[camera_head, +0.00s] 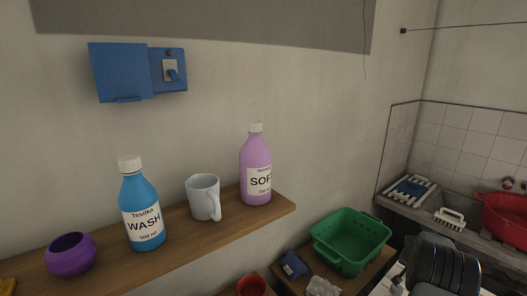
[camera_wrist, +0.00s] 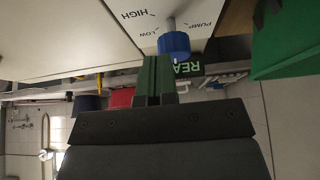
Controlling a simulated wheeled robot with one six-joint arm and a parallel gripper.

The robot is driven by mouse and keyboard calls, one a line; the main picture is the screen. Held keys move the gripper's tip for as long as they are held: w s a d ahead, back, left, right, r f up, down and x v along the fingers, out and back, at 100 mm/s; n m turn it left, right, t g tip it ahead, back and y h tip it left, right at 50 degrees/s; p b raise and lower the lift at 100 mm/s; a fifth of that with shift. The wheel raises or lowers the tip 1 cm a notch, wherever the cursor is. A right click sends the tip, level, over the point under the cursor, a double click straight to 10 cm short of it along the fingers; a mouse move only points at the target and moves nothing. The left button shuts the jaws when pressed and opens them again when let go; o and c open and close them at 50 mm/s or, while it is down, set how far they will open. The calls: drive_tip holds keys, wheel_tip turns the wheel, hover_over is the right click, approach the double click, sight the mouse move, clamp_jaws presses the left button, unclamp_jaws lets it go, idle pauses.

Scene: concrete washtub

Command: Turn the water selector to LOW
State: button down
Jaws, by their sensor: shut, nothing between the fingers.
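The water selector shows in the wrist view as a blue knob (camera_wrist: 174,43) on a grey shaft, standing out from a white panel (camera_wrist: 125,12). The panel carries the words HIGH, LOW and PUMP; HIGH and LOW are left of the knob and PUMP is at its right. I cannot tell which word the knob points to. My gripper (camera_wrist: 156,62) has its two green fingers together with nothing between them. In the picture the tips are just below and left of the knob; I cannot tell whether they touch it. The selector is not visible in the head view.
In the head view, a shelf (camera_head: 103,276) holds a purple pot (camera_head: 71,256), a blue WASH bottle (camera_head: 142,212), a white mug (camera_head: 201,194) and a purple bottle (camera_head: 256,165). A green basket (camera_head: 350,262) and red tub (camera_head: 505,215) are at right. A green object (camera_wrist: 288,45) flanks the knob.

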drive_tip(key=shift+f+b, duration=0.8)
drive_tip(key=shift+f, duration=0.45)
drive_tip(key=shift+w+a+f+b, duration=0.2)
drive_tip(key=shift+w+a+b, duration=0.35)
drive_tip(key=shift+b, duration=1.05)
drive_tip(key=shift+w+a+r+b, duration=0.25)
drive_tip(key=shift+w+b, duration=0.4)
drive_tip(key=shift+b, duration=0.5)
drive_tip(key=shift+a+f+b, duration=0.15)
drive_tip(key=shift+a+b, duration=0.1)
drive_tip(key=shift+b, duration=0.2)
drive_tip(key=shift+r, duration=0.2)
wheel_tip(320, 180, up, 6)
drive_tip(key=p, duration=0.3)
